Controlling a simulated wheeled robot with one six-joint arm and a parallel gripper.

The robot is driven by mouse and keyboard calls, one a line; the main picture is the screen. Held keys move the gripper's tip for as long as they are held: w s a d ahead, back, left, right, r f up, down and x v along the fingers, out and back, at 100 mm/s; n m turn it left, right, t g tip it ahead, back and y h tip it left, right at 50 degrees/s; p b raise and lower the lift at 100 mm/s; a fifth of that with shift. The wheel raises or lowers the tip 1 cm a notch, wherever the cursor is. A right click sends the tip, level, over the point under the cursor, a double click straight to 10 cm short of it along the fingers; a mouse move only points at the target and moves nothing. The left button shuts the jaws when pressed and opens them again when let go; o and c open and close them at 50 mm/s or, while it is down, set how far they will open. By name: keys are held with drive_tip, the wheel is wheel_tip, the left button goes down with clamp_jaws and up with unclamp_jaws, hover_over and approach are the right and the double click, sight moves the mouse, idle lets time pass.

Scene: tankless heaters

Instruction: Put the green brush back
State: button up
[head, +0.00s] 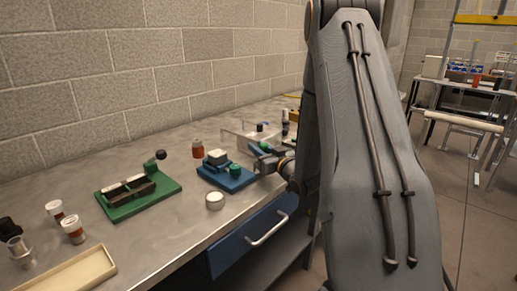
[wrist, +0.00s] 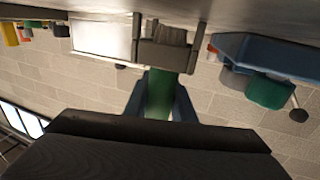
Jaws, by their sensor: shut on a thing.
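The green brush has a green handle (wrist: 159,92) that stands between the two fingers of my gripper (wrist: 159,105) in the wrist view. My gripper is shut on this handle. A grey, ridged block, perhaps the bristles, shows at the handle's far end, close to two grey uprights (wrist: 197,45). I cannot tell whether it touches them. In the head view my gripper (head: 268,158) is over the bench, right of the blue fixture (head: 229,182), with a bit of green at its tip. My arm hides much of that area.
A pale stand (head: 238,135) is behind my gripper; a pale panel (wrist: 100,35) shows beside the uprights. The blue fixture carries a green knob (head: 235,169). A green fixture (head: 115,203), a white round piece (head: 214,201), several jars and a tray (head: 75,276) are left. A blue drawer (head: 232,250) is below.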

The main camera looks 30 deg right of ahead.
drive_tip(key=shift+f, duration=0.2)
drive_tip(key=shift+f, duration=0.1)
drive_tip(key=o, duration=1.1)
drive_tip(key=shift+c, duration=0.2)
drive_tip(key=s, duration=0.4)
drive_tip(key=s+b, duration=0.1)
drive_tip(key=s, duration=0.3)
drive_tip(key=s+d+b, duration=0.1)
drive_tip(key=s, duration=0.3)
